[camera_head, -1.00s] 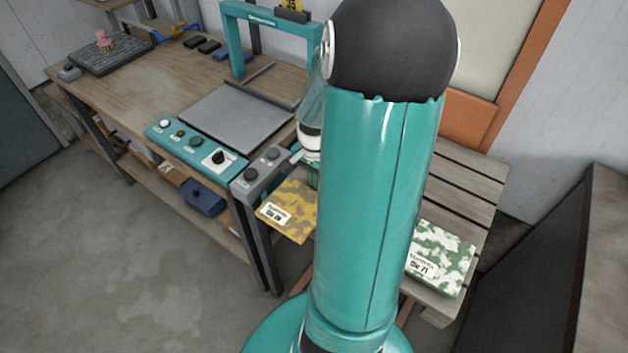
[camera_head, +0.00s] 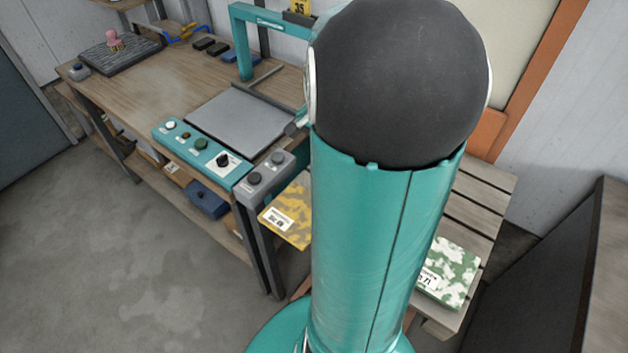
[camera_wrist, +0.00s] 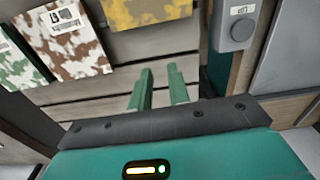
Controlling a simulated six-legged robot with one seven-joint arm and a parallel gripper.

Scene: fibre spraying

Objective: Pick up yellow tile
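The yellow camouflage tile (camera_head: 292,212) lies at the left end of the slatted wooden bench, beside the workbench's control boxes, with a white label on it. My arm hides part of it in the head view. In the wrist view the yellow tile (camera_wrist: 148,10) shows at the top edge, partly cut off. My gripper (camera_wrist: 160,78) shows there with its two green fingers apart and nothing between them. The fingertips point toward the slats, below the yellow tile in the picture and apart from it. In the head view my gripper is hidden behind my arm.
A brown-and-white tile (camera_wrist: 66,40) lies beside the yellow one. A green-and-white tile (camera_head: 450,272) is at the bench's right. A grey control box (camera_wrist: 236,28) stands close to the fingers' right. The workbench (camera_head: 150,75) carries a grey plate (camera_head: 238,122) and a teal button panel (camera_head: 200,150).

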